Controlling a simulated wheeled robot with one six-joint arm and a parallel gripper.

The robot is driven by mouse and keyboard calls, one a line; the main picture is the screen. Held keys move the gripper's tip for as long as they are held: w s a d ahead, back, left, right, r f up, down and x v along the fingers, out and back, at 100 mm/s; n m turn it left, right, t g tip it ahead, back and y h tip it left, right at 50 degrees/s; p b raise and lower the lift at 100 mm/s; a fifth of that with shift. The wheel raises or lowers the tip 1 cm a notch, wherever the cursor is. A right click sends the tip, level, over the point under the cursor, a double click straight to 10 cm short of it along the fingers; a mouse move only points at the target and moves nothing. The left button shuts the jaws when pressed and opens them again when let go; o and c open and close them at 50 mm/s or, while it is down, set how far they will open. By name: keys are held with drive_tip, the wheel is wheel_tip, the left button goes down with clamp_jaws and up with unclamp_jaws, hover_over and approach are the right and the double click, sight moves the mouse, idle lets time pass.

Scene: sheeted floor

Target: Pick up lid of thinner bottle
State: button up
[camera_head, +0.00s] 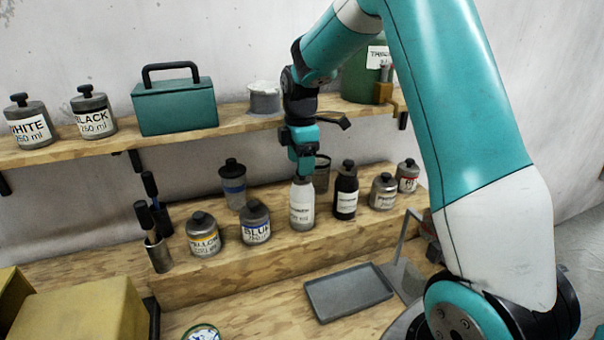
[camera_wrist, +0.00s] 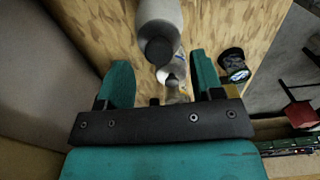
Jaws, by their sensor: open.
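My gripper (camera_head: 303,166) points down just above a white bottle (camera_head: 302,206) on the lower wooden step. In the wrist view the two teal fingers of my gripper (camera_wrist: 162,80) are apart. A small pale bottle (camera_wrist: 172,88) shows between them, and a grey container with a dark round lid (camera_wrist: 160,50) lies just beyond. A green canister (camera_head: 362,82) on the upper shelf has a label that seems to begin "TH". The white bottle's label is too small to read.
A dark bottle (camera_head: 345,192) stands close right of the white bottle, with small jars (camera_head: 383,192) beyond. A blue-labelled jar (camera_head: 255,224) stands to the left. The upper shelf (camera_head: 237,122) runs behind my gripper. A grey tray (camera_head: 347,293) lies in front.

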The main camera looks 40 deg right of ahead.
drive_tip(key=shift+f, duration=1.2)
drive_tip(key=c, duration=1.1)
drive_tip(key=shift+o, duration=0.2)
drive_tip(key=shift+r, duration=0.15)
wheel_tip(320, 180, up, 19)
drive_tip(key=b, duration=0.4)
wheel_tip(320, 180, down, 12)
drive_tip(key=p, duration=0.3)
drive_tip(key=shift+r, duration=0.1)
drive_tip(key=shift+f+b, duration=2.3)
drive_tip(key=shift+f, duration=0.9)
